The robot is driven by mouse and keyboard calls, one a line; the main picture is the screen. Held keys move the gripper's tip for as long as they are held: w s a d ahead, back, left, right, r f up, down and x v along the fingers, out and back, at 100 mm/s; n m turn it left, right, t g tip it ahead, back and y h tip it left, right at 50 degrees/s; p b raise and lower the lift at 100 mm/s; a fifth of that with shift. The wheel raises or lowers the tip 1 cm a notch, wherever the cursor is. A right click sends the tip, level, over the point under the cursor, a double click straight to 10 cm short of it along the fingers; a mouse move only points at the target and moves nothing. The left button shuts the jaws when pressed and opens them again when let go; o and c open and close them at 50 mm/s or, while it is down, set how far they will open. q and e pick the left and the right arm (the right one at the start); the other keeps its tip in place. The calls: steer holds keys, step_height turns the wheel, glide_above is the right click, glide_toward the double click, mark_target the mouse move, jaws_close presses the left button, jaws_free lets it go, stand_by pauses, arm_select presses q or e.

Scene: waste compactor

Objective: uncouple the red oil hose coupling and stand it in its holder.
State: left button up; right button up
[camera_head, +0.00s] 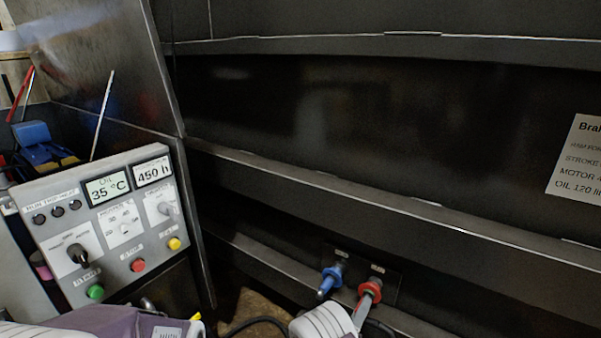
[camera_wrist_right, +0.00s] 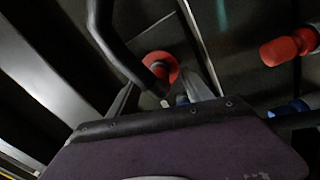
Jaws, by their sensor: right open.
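The red oil hose coupling (camera_head: 370,291) sits low on the dark wall panel, right of the blue coupling (camera_head: 331,278). My right gripper (camera_head: 360,312) is at the red coupling, and a pale finger overlaps its lower end. In the right wrist view, a red ring (camera_wrist_right: 160,66) with a black hose passing in front shows between the open fingers of my right gripper (camera_wrist_right: 163,92). I cannot tell whether the fingers touch it. A red cylindrical part (camera_wrist_right: 290,47) lies to the right, with a blue part (camera_wrist_right: 292,108) below it. The fingers of my left gripper are not visible.
A control panel (camera_head: 118,215) with displays, knobs and coloured buttons stands at left. Metal ledges (camera_head: 400,198) cross the dark wall above the couplings. A black hose (camera_head: 255,323) runs below them. A white sign (camera_head: 578,165) is on the wall at right.

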jaws_close()
steer(key=shift+s+a, duration=0.3)
steer(key=shift+s, duration=0.1)
stand_by(0.5)
steer(key=shift+r+p+v, duration=0.15)
steer(key=shift+p+v, duration=0.15)
steer(key=shift+v, duration=1.2)
steer(key=shift+r+p+v, duration=0.15)
steer(key=shift+p+v, duration=0.1)
steer(key=shift+v, duration=1.25)
